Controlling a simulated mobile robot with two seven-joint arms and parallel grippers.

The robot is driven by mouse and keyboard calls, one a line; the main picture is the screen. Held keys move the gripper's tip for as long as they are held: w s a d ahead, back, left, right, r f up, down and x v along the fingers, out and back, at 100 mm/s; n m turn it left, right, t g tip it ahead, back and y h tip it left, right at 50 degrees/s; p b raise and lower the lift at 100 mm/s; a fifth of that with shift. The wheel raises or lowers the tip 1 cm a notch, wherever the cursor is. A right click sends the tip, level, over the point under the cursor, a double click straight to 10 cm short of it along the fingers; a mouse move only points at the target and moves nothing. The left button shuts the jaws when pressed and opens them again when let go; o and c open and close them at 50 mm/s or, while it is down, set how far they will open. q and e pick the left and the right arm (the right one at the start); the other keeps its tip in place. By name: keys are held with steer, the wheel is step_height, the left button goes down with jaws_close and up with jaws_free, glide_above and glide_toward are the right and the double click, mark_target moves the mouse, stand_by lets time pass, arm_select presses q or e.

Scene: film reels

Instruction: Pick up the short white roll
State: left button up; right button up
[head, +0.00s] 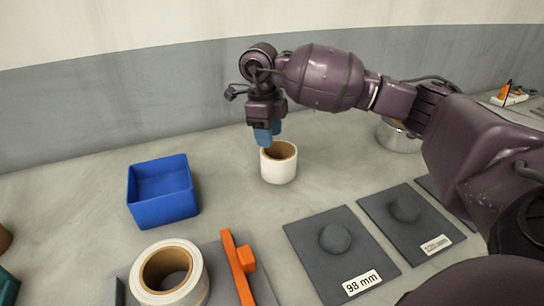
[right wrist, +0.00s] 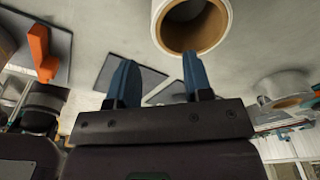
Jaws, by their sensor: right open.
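A short white roll (head: 278,168) with a brown core stands upright on the grey table in the middle of the head view. In the right wrist view the roll (right wrist: 222,32) shows at the top, its open core facing the camera, beyond the right-hand finger. My right gripper (head: 267,136) points down at the roll's upper left rim, its blue fingers overlapping that rim in the head view. In the right wrist view the fingers (right wrist: 160,76) are apart with nothing between them. I cannot tell whether a finger touches the roll. My left gripper is not in view.
A blue bin (head: 163,207) stands left. Another white roll (head: 192,290) sits at the front beside an orange upright piece (head: 238,262). Dark plates with round knobs, one labelled 98 mm (head: 362,283), lie to the right. A metal can (head: 398,140) stands behind my right arm.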

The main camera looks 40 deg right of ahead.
glide_toward(273, 182)
steer(key=shift+d, duration=0.55)
steer(key=shift+s+d+f+b, duration=0.15)
steer(key=shift+f+b, duration=0.5)
steer(key=shift+f, duration=2.2)
steer(key=shift+r, duration=0.1)
steer(key=shift+c, duration=0.3)
jaws_close()
